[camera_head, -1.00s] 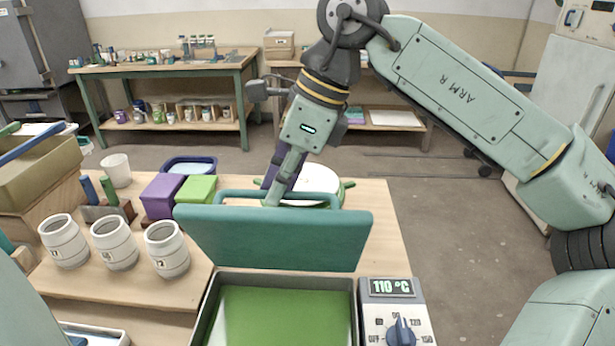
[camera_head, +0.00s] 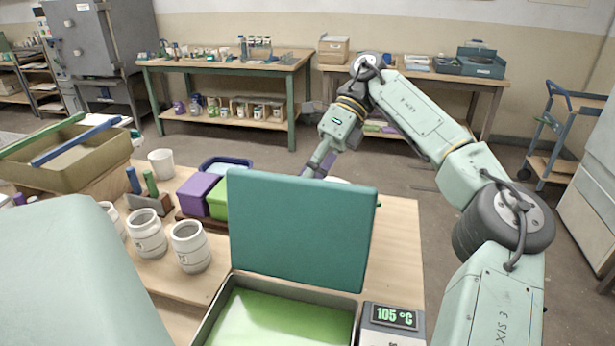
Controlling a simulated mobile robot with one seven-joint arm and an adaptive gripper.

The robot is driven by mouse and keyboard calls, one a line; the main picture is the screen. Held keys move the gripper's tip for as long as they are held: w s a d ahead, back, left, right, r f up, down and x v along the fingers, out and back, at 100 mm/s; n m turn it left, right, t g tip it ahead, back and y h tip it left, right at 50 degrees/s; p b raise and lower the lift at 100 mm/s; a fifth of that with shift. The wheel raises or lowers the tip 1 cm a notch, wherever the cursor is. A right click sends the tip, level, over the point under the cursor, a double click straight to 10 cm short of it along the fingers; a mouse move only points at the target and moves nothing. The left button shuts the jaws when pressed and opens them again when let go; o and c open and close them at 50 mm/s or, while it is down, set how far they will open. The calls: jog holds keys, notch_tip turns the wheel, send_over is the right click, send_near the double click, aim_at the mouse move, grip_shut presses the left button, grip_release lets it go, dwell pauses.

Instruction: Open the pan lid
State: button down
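The pan (camera_head: 216,305) is a grey rectangular vessel at the bottom centre with bright green content inside. Its teal lid (camera_head: 303,232) stands raised, roughly upright, at the pan's far edge, leaving the top uncovered. The control box (camera_head: 392,322) at the pan's right reads 105 °C. My gripper (camera_head: 317,166) is behind the lid's top edge, coming from above. Its fingertips are hidden by the lid, so I cannot see whether it touches the lid or handle.
White jars (camera_head: 190,246) stand left of the pan. Purple (camera_head: 197,194) and green boxes are behind them. A tan tray (camera_head: 75,162) with bars across it is at the far left. The table (camera_head: 398,240) right of the lid is clear.

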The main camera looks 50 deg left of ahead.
jog(key=shift+w+a+f, duration=0.15)
jog(key=shift+w+f, duration=0.3)
jog(key=shift+f, duration=0.15)
jog(key=c, duration=2)
grip_release()
jog(key=shift+o, duration=0.6)
jog(key=shift+w+a+f, duration=0.15)
jog(key=shift+w+f, duration=0.05)
jog(key=shift+o, duration=1.1)
jog(key=shift+r, duration=0.1)
jog(key=shift+s, duration=0.1)
